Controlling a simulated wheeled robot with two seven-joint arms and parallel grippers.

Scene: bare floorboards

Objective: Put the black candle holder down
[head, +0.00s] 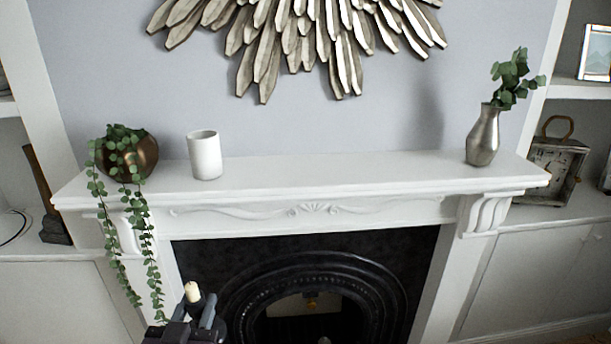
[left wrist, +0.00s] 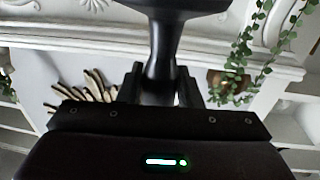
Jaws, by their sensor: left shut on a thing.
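The black candle holder (head: 194,302) carries a short cream candle and stands upright low in the head view, in front of the fireplace. My left gripper (head: 188,328) is shut on it. In the left wrist view the candle holder (left wrist: 165,50) shows its dark narrow stem between the two fingers (left wrist: 163,87) and widens toward the top of that picture. The candle is hidden there. The holder is in the air, below and in front of the white mantel shelf (head: 330,173). My right gripper is in neither view.
On the mantel stand a copper pot (head: 141,158) with a trailing plant, a white cup-like vessel (head: 205,155) and a silver vase (head: 483,138) with leaves. The shelf between the vessel and the vase is bare. A clock (head: 553,168) stands at right.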

